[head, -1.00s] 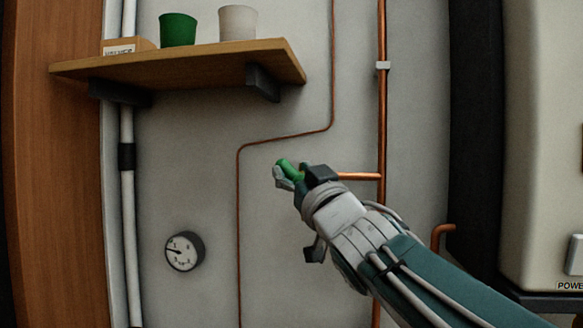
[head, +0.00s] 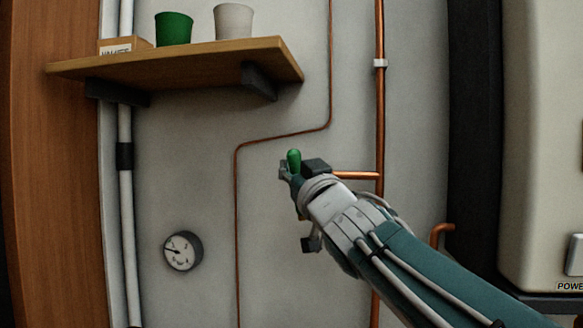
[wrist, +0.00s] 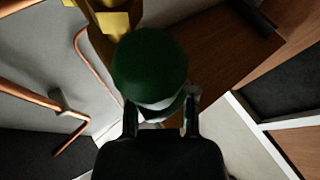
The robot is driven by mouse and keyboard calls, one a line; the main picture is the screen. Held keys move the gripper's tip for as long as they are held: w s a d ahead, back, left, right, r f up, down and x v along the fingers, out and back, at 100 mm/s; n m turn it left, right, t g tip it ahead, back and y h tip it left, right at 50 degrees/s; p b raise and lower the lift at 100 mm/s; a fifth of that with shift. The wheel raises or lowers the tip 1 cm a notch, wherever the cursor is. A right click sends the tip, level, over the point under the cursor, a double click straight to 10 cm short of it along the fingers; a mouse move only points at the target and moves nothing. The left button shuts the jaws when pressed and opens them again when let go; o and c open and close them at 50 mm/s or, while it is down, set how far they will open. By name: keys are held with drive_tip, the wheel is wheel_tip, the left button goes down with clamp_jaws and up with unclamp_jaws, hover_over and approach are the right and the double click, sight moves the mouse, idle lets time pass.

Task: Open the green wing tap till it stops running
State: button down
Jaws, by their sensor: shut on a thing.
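The green wing tap (head: 294,160) shows in the head view as a green wing standing close to upright above my gripper's fingers. My gripper (head: 290,172) is shut on it at the end of the copper branch pipe (head: 355,175). In the wrist view the dark green wing (wrist: 150,65) fills the middle between my gripper's two fingers (wrist: 162,115). A brass body (wrist: 112,18) shows behind it. The rest of the tap is hidden by my gripper and arm.
A wooden shelf (head: 190,60) holds a green cup (head: 174,29), a white cup (head: 234,21) and a small box (head: 125,45) above left. A dial gauge (head: 183,251) is on the wall at lower left. A vertical copper pipe (head: 380,110) runs right of the tap.

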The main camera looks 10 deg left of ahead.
drive_tip(key=shift+s+a+f+n+g, duration=0.1)
drive_tip(key=shift+a+n+g, duration=0.1)
drive_tip(key=shift+n+g, duration=0.6)
drive_tip(key=c, duration=0.7)
unclamp_jaws()
drive_tip(key=v, duration=1.2)
drive_tip(key=shift+f, duration=0.2)
drive_tip(key=shift+a, duration=0.1)
